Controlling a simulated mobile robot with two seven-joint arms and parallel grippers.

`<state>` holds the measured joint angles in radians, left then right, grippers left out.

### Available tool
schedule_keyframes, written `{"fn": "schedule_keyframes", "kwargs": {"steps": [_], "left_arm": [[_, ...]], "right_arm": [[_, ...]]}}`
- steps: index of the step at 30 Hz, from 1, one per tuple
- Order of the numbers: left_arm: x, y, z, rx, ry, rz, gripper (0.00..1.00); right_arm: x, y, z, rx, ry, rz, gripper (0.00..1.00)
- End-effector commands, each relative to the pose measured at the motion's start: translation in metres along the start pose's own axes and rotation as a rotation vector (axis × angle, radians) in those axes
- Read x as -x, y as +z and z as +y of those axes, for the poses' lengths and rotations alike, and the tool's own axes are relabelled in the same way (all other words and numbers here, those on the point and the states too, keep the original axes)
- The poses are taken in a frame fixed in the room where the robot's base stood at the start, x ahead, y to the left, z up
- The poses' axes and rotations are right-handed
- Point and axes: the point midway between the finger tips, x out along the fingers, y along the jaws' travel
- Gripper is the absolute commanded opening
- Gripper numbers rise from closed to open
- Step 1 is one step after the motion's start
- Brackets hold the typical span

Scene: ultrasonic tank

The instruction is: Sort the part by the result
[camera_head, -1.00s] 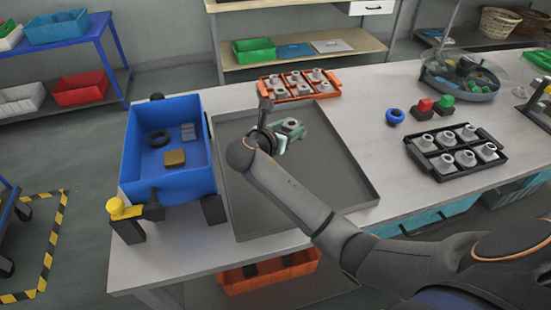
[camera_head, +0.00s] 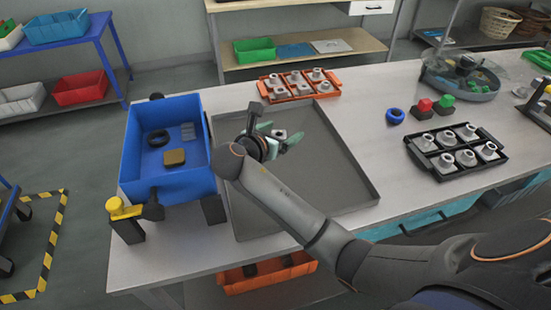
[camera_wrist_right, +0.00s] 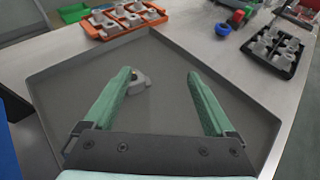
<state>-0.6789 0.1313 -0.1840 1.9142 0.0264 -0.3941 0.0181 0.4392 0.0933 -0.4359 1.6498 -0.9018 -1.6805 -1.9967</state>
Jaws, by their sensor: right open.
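A small grey metal part (camera_head: 280,134) lies on the bare grey tray (camera_head: 345,180) in the middle of the bench. My right gripper (camera_head: 281,133) is low over the tray, its green fingers spread around the part's place. In the right wrist view the gripper (camera_wrist_right: 160,74) is open and empty. The part (camera_wrist_right: 138,82) shows there beside the inner side of the left-hand finger, which hides some of it. I cannot tell whether they touch. An orange rack (camera_head: 262,92) and a black rack (camera_head: 432,170) each hold several similar grey parts. My left gripper is not in view.
A blue tank (camera_head: 135,150) with a few items inside stands left of the tray, close to my right wrist. A blue ring (camera_head: 395,116), a red button (camera_head: 424,105) and a green button (camera_head: 446,99) sit between the racks. The tray's front half is clear.

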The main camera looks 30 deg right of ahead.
Motion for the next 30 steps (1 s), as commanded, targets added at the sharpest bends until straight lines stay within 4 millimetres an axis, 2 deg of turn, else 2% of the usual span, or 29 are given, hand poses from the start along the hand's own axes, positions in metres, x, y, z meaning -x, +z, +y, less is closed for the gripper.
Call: {"fn": "schedule_keyframes", "kwargs": {"steps": [1, 6, 12, 17, 30], "left_arm": [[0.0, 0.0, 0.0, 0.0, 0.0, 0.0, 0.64], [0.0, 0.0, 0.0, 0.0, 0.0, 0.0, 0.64], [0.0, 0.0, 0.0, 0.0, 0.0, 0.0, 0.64], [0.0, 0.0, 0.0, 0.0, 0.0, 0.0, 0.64], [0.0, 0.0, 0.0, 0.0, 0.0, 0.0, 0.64]], "right_arm": [[0.013, 0.0, 0.001, -0.003, 0.004, 0.002, 0.9], [0.05, 0.0, 0.001, -0.003, 0.004, 0.001, 0.9], [0.077, 0.0, 0.0, -0.001, 0.001, 0.0, 0.9], [0.084, 0.001, 0.0, -0.002, 0.0, -0.001, 0.9], [0.084, 0.001, 0.0, -0.002, 0.0, -0.001, 0.9]]}}
